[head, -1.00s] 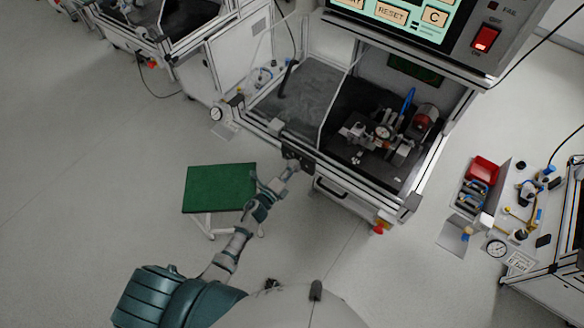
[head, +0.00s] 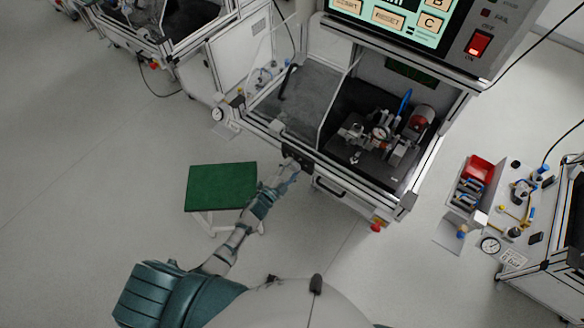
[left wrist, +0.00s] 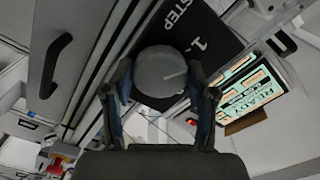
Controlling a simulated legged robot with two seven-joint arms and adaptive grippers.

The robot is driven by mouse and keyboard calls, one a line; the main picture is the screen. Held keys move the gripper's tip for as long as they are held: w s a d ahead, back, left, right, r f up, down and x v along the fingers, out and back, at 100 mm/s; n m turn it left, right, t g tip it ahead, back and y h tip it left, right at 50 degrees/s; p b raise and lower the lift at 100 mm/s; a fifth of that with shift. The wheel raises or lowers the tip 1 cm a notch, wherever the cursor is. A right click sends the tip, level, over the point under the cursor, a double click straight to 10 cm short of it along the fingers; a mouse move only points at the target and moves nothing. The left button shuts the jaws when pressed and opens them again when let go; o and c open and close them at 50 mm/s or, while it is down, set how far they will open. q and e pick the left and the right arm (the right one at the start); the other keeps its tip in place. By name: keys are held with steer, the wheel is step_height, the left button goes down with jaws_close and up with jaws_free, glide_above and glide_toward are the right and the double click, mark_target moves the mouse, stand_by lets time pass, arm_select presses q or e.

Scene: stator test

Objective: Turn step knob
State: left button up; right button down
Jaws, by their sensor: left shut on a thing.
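The step knob (left wrist: 160,71) is a round grey knob with a light pointer line, on a black plate (left wrist: 205,35) marked "STEP" and "1" in the left wrist view. My left gripper (left wrist: 163,88) has its two fingers on either side of the knob and is shut on it. In the head view my left gripper (head: 290,168) reaches the front edge of the test machine (head: 335,190), at the dark plate (head: 298,157). The knob itself is hidden there by the gripper. My right gripper is in neither view.
A green-topped stool (head: 221,187) stands beside my left forearm. A drawer handle (head: 328,187) sits right of the gripper on the machine front. A touch screen (head: 395,18) and a red switch (head: 478,43) are above. Open floor lies to the left.

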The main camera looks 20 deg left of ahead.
arm_select(q)
steer(key=shift+s+a+f+n, duration=0.15)
steer(key=shift+f+n, duration=0.15)
steer(key=shift+n, duration=0.3)
steer(key=o, duration=1)
steer(key=shift+o, duration=0.8)
steer(key=shift+r, duration=0.1)
steer(key=v, duration=1.1)
steer(key=shift+s+a, duration=0.2)
steer(key=shift+s, duration=0.15)
